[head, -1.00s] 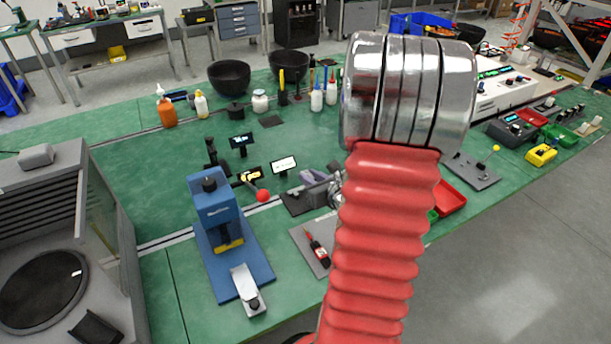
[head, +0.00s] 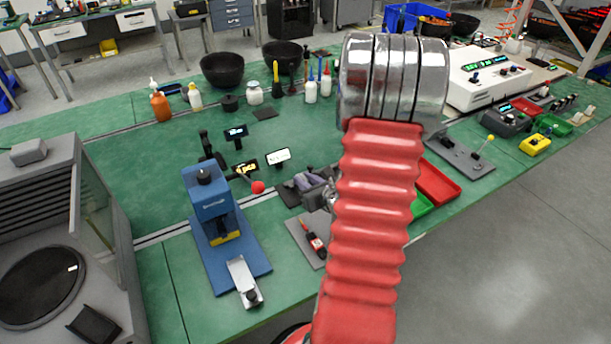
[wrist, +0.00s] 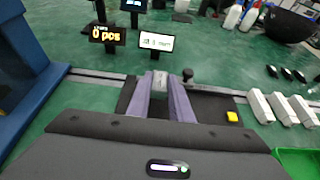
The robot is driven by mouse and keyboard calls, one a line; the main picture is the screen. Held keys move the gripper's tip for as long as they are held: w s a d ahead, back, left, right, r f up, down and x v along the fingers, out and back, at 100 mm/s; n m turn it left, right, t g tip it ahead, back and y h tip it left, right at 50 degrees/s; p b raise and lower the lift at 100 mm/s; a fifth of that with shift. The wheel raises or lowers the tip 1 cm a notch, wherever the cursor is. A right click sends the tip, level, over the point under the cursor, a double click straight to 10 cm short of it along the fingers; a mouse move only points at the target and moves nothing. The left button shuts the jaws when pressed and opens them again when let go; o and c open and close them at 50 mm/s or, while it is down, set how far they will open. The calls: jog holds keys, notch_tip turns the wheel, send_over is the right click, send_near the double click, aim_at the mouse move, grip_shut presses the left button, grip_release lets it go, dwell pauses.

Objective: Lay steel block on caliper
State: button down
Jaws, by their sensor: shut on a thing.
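My gripper (wrist: 162,100) has two purple-grey fingers closed on a small grey block, the steel block (wrist: 159,80), at their tips in the wrist view. The block is over or on a dark plate (wrist: 214,105) with a black knob and a yellow square; whether it touches cannot be told. In the head view my gripper (head: 311,181) is partly behind my red arm sleeve. I cannot clearly make out the caliper; the dark plate and knob may belong to it. A lit white display (head: 278,157), also in the wrist view (wrist: 156,41), stands just behind.
A blue press (head: 211,205) stands left of my gripper. Orange-lit and blue-lit displays (wrist: 108,35) stand behind. Several pale bars (wrist: 260,106) lie right of the plate, beside a green bin (wrist: 298,160). A grey mat with a red tool (head: 315,243) lies in front.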

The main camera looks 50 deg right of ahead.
jog(key=shift+f, duration=0.65)
jog(key=shift+f, duration=0.95)
dwell(1.5)
jog(key=c, duration=1.5)
grip_release()
jog(key=shift+s, duration=0.1)
